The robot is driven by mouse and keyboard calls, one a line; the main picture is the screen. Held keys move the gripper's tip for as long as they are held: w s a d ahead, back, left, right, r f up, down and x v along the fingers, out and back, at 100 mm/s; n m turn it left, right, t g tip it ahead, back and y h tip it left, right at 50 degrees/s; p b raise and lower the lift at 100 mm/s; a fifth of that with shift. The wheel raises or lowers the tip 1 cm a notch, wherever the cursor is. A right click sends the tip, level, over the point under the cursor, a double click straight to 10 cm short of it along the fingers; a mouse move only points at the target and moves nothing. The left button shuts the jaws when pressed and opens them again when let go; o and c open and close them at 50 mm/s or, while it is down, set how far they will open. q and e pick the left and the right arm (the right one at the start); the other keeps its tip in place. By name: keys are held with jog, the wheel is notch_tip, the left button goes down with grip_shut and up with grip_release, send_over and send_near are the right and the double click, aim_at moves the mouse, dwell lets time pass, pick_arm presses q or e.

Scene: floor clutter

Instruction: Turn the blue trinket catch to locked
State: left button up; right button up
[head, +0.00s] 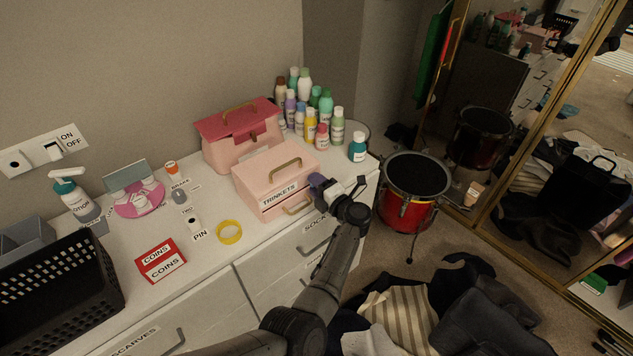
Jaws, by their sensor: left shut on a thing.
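The pink trinket box (262,170), labelled TRINKETS, stands on the white dresser top with a brass handle on its lid. A drawer front with a second brass handle (297,207) shows low on its front. The blue-purple catch (316,181) is at the right end of the box, mostly covered by my gripper. My left gripper (325,187) is shut on the catch, reaching in from the front right. Which way the catch is turned cannot be told from here. My right gripper is not in view.
Several bottles (310,120) stand behind the box, and a teal bottle (357,148) stands near the dresser's right edge. A red-pink case (229,142) is close behind left. A red coins box (161,261) and yellow ring (229,232) lie nearer. Clothes (400,312) cover the floor.

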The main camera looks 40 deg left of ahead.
pick_arm(q)
jog(key=shift+m, duration=0.4)
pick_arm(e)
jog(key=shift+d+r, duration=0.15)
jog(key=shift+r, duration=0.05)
pick_arm(q)
jog(key=o, duration=0.9)
